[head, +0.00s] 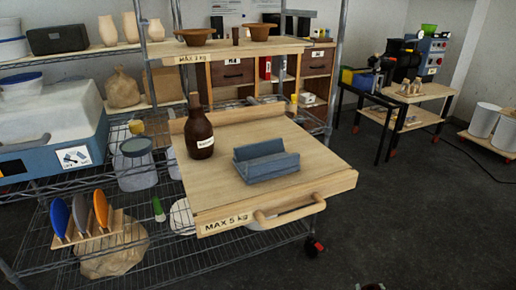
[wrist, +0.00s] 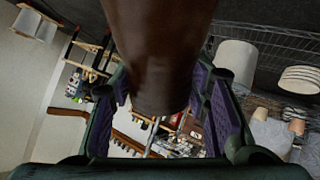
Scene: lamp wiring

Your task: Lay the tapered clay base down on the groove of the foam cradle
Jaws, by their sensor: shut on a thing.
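The foam cradle (head: 266,167) is a blue-grey block with two raised walls and a groove between them. It sits on the wooden pull-out shelf, and its groove looks empty.
A brown labelled bottle (head: 199,135) stands upright on the pull-out shelf (head: 225,190), left of and behind the cradle. The shelf has a front handle (head: 290,210) and a "MAX 5 kg" label. An upper board (head: 235,47) with bowls overhangs the back. Shelf space right of the cradle is clear.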

